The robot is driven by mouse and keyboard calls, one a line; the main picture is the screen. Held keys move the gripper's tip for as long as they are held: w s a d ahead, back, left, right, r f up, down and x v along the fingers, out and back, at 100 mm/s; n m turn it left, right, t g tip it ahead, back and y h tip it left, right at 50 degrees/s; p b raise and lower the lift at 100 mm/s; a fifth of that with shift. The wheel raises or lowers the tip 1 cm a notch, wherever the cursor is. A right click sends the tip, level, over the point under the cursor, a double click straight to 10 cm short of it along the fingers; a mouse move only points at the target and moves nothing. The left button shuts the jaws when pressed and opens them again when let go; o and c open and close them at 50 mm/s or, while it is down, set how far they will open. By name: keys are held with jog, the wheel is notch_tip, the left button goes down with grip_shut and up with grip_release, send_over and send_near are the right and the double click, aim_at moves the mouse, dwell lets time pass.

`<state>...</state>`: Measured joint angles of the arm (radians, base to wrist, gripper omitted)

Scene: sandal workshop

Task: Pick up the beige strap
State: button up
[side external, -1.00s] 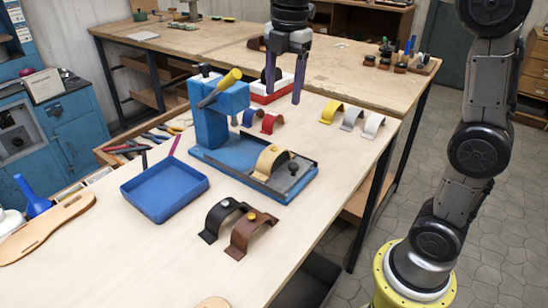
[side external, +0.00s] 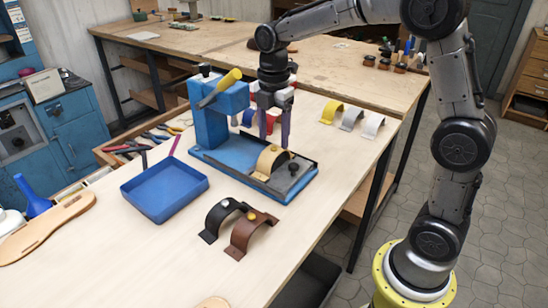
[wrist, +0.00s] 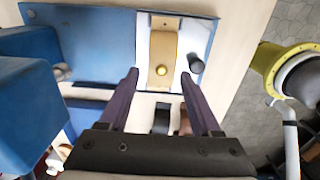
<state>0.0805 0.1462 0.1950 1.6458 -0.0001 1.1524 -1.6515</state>
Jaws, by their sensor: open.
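The beige strap (side external: 269,160) is an arched piece with a round brass stud. It sits on the blue press base (side external: 222,162), beside a small black knob (side external: 293,168). In the wrist view the beige strap (wrist: 163,48) lies just beyond my fingertips, between their lines, with its stud facing the camera. My gripper (side external: 273,142) is open and empty, pointing down close above the strap in the side view. Its two purple fingers also show in the wrist view (wrist: 160,76), one to each side of the strap's line. I cannot tell the exact height gap.
The blue press column (side external: 208,117) with a yellow handle stands close left of my gripper. A black strap (side external: 219,217) and a brown strap (side external: 247,236) lie in front. A blue tray (side external: 165,192) is at left. Yellow and white straps (side external: 328,112) sit behind right.

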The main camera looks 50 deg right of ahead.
aim_at(275, 147)
jog(key=shift+s+d+f, duration=0.1)
jog(key=shift+f, duration=2.25)
grip_shut()
jog(key=shift+r, duration=0.1)
